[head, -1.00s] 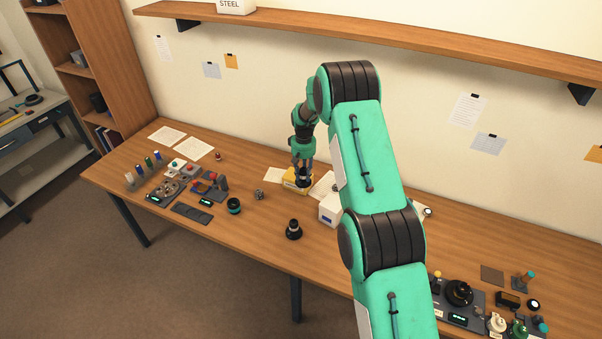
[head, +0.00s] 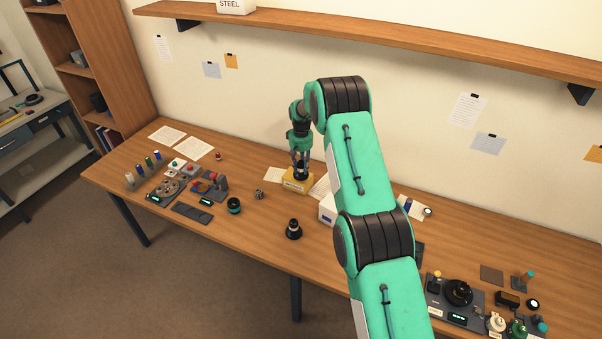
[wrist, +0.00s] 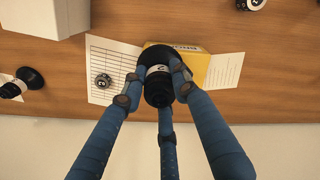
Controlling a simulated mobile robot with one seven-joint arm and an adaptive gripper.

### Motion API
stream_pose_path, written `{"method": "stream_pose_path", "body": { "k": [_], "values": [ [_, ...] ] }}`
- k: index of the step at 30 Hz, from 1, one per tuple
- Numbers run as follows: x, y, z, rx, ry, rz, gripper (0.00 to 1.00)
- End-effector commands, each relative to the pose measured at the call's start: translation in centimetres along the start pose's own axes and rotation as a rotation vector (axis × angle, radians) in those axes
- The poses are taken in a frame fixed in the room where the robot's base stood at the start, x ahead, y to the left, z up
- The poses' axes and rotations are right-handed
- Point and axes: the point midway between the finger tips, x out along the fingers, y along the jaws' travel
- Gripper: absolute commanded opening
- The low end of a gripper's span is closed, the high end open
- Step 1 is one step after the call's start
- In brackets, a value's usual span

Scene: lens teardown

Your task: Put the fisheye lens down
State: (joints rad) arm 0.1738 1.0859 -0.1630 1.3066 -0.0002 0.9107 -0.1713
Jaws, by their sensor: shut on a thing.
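My gripper (head: 300,166) is shut on the fisheye lens (wrist: 157,87), a black barrel with a white band bearing a dark mark. In the wrist view its fingers (wrist: 155,80) close around the lens from the sides. In the head view the lens (head: 300,175) is a small dark shape at the fingertips, over a yellow box (head: 297,186). The box also shows behind the lens in the wrist view (wrist: 195,65). I cannot tell whether the lens touches the box top.
Printed sheets (wrist: 108,60) lie beside the yellow box, with a small round dark part (wrist: 102,81) on one. A white box (head: 327,211) stands to its right. A black lens-like piece (head: 293,229) stands nearer the front. Clear wood (head: 258,230) lies left of that piece.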

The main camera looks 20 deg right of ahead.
Motion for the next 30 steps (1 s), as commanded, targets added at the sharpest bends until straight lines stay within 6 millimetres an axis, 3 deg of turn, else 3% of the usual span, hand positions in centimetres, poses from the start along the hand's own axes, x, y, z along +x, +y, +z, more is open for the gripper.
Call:
{"method": "stream_pose_path", "body": {
  "k": [9,25,26,28,30],
  "values": [
    [2.9,0.0,0.1,0.000,-0.001,0.000,0.00],
    [3.6,0.0,0.1,0.000,0.000,0.000,0.00],
    [3.6,0.0,0.1,0.000,-0.001,0.000,0.34],
    [3.6,0.0,0.1,0.000,-0.001,0.000,0.47],
    [3.6,0.0,0.1,0.000,-0.001,0.000,0.47]
  ]
}}
